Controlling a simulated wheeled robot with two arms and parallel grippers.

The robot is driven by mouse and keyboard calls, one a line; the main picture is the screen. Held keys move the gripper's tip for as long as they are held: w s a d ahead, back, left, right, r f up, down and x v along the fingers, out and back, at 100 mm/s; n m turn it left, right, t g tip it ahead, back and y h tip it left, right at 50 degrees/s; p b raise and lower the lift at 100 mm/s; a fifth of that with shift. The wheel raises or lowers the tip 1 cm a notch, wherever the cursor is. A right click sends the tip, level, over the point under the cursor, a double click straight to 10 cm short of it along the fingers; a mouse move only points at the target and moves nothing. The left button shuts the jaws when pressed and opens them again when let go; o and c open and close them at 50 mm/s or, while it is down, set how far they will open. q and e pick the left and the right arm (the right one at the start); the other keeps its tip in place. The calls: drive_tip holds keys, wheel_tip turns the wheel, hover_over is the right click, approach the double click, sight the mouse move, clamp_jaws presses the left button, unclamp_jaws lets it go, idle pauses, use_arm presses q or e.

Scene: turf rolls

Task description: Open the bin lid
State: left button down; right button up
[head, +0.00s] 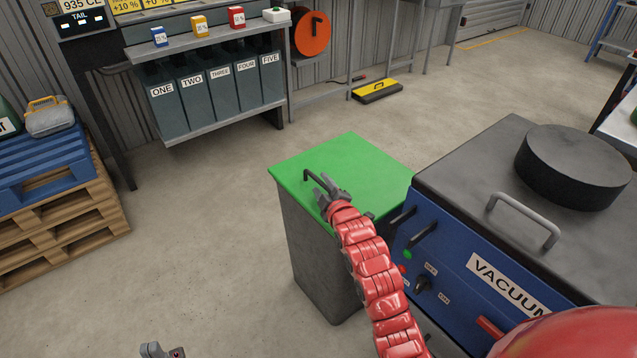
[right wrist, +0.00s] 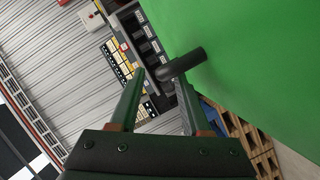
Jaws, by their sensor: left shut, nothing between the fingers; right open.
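The bin (head: 322,255) is a grey box on the floor, left of the blue machine. Its green lid (head: 355,165) lies flat on top, and it fills the upper right of the right wrist view (right wrist: 250,60). A dark bar handle (head: 314,180) stands near the lid's left edge. My right gripper (head: 322,188) is open at the handle. In the right wrist view the handle (right wrist: 182,65) shows at the fingertips, nearer one finger; I cannot tell whether they touch. My left gripper (head: 160,350) is shut and empty, low over the floor, mostly cut off by the bottom edge.
The blue vacuum machine (head: 440,250), with a grey top, handle and black round cover (head: 570,165), stands close to the bin's right side. Pallets (head: 60,220) stand at the left. A rack of numbered bins (head: 215,95) is behind. Floor left of the bin is clear.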

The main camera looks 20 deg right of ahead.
drive_tip(key=shift+x, duration=1.7)
drive_tip(key=shift+c, duration=0.3)
drive_tip(key=shift+f, duration=0.1)
clamp_jaws()
